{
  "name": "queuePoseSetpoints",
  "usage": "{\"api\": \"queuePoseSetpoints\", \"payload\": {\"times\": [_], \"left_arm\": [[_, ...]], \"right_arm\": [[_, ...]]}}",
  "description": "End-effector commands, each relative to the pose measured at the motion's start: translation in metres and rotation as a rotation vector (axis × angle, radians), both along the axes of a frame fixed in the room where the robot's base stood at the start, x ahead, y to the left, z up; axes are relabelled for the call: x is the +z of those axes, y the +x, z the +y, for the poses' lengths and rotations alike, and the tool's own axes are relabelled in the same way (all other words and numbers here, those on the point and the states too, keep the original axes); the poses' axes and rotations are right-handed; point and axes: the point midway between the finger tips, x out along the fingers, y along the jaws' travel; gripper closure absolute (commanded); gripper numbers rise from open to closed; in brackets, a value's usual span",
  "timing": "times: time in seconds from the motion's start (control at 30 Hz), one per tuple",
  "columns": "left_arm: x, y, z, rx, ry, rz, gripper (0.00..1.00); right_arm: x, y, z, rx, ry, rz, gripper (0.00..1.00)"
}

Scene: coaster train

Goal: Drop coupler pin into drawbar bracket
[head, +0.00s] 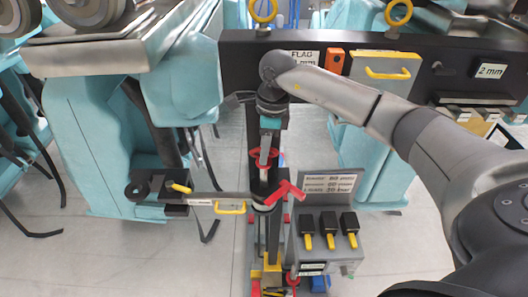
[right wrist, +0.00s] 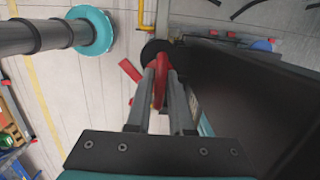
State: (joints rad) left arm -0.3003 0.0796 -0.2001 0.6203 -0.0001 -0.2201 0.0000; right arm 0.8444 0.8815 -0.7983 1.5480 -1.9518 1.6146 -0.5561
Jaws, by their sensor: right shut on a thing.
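My right gripper (head: 265,158) points down at the centre of the head view. The handle also shows between the fingers in the head view (head: 257,155). Below it, a grey bar (head: 205,199) comes in from the left and ends at a round fitting (head: 262,206), which may be the drawbar bracket. I cannot tell whether the pin touches it. A red T-shaped piece (head: 287,191) sits beside the fitting. My left gripper is not in view.
A grey panel (head: 327,255) with several black-and-yellow switches stands right of the fitting. A dark beam (head: 440,75) with yellow handles crosses behind. Teal seats (head: 90,150) stand at the left. Bare floor (head: 110,255) shows at the lower left.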

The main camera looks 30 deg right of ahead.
Motion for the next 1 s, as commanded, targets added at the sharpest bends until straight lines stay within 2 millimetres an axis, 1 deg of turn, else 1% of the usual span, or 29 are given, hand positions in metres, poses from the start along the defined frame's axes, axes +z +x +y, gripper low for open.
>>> {"api": "queuePoseSetpoints", "payload": {"times": [0.03, 0.3, 0.7, 1.0], "left_arm": [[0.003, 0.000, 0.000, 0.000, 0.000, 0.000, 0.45], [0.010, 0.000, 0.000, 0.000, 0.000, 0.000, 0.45], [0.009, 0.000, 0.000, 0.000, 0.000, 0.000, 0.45], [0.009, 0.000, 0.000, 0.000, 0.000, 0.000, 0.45]], "right_arm": [[0.005, 0.001, 0.000, 0.000, 0.000, -0.004, 1.00], [0.019, 0.001, 0.000, 0.001, 0.001, -0.004, 1.00], [0.037, 0.001, 0.000, 0.000, 0.001, -0.004, 1.00], [0.041, 0.001, 0.000, 0.000, 0.001, -0.003, 1.00]]}}
